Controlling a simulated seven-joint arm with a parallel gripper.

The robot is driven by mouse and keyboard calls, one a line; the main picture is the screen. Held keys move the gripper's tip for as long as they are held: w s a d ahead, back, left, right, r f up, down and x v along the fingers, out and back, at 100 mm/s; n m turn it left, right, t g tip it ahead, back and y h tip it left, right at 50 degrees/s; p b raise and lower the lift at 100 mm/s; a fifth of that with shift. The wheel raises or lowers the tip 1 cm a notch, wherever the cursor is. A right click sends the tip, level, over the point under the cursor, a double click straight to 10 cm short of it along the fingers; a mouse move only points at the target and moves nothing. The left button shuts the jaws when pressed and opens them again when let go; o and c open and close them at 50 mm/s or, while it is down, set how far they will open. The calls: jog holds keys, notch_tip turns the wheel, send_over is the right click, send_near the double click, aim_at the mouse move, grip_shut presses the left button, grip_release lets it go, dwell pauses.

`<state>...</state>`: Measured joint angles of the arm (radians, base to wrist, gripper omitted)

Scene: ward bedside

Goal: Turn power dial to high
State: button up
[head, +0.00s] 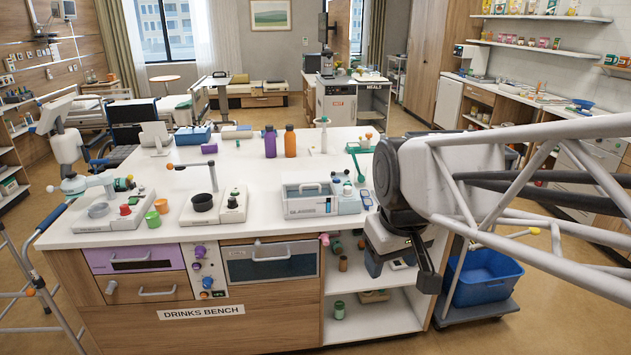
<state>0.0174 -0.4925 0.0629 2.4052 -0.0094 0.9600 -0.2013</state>
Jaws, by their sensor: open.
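My gripper (402,276) hangs off the right front of the drinks bench (330,160), in front of its open shelves, pointing down. Its dark fingers are apart and I see nothing between them. A narrow pale control panel (217,262) sits in the bench front between the drawers and a steel-fronted door. The panel is well to the left of my gripper. I cannot read its labels or tell which knob is the power dial or how it is set.
Small appliances with knobs (125,210) stand on the bench top at left. A grey-white glasses tray (310,205), purple bottle (270,141) and orange bottle (290,141) stand farther right. A blue bin (487,278) is right of the bench. The floor in front is clear.

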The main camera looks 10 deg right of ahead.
jog(key=w+d+r+n, duration=0.1)
jog(key=w+r+n, duration=0.15)
jog(key=w, duration=0.65)
jog(key=w+r+n, duration=0.1)
jog(key=w+n, duration=0.2)
jog(key=w, duration=0.6)
jog(key=n+g, duration=0.2)
jog(key=n, duration=1.1)
send_over(347, 187)
jog(key=s, duration=0.1)
notch_tip(347, 187, down, 17)
jog(key=shift+s+f, duration=0.1)
jog(key=shift+f, duration=0.1)
jog(key=shift+w+d+f, duration=0.1)
jog(key=shift+w+f, duration=0.35)
jog(key=shift+w, duration=0.1)
jog(key=shift+f, duration=0.15)
jog(key=shift+f, duration=3.75)
